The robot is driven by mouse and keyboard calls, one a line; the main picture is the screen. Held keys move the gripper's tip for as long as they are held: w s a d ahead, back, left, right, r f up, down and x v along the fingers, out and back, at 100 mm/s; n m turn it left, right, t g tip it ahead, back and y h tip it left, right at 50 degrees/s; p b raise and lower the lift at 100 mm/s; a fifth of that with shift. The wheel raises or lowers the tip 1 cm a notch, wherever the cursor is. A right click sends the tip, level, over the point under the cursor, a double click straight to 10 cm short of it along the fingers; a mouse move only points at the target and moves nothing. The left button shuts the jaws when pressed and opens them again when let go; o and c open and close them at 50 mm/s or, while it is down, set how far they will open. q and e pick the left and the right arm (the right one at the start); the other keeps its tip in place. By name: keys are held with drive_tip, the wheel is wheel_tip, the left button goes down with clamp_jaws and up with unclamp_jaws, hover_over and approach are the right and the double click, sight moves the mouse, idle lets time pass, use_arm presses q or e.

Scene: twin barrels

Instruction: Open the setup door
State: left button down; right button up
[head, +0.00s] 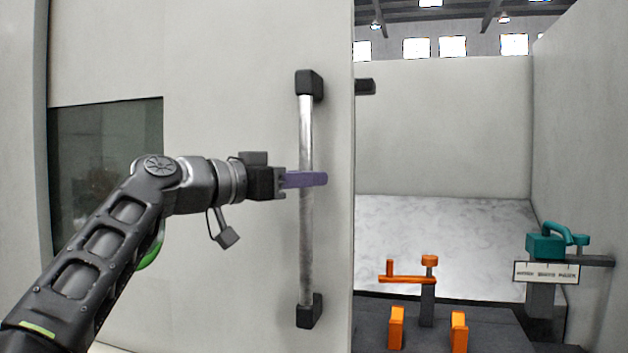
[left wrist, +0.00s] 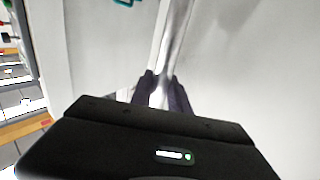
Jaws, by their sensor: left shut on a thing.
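The setup door (head: 230,60) is a large pale panel with a dark window (head: 105,130), filling the left half of the head view. Its handle (head: 306,240) is an upright silver bar between two black mounts near the door's right edge. My left gripper (head: 318,179) is shut on the bar at about mid-height. In the left wrist view the bar (left wrist: 175,30) runs between the two fingers (left wrist: 161,90). To the right of the door's edge an opening shows, so the door stands at least partly open. My right gripper is not in view.
Through the opening are a pale marbled floor (head: 450,235), orange fixtures (head: 429,262) on a dark base, and a teal clamp-like part (head: 546,243) above a labelled plate (head: 546,272). A pale wall (head: 585,150) bounds the right side. A dark block (head: 366,87) sits beside the door edge.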

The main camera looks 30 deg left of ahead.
use_arm(q)
drive_tip(key=shift+d, duration=0.1)
drive_tip(key=c, duration=1.3)
unclamp_jaws()
drive_tip(key=shift+w+d, duration=0.1)
drive_tip(key=shift+o, duration=0.2)
drive_tip(key=b+v, duration=0.1)
drive_tip(key=v, duration=0.7)
drive_tip(key=shift+w+r, duration=0.1)
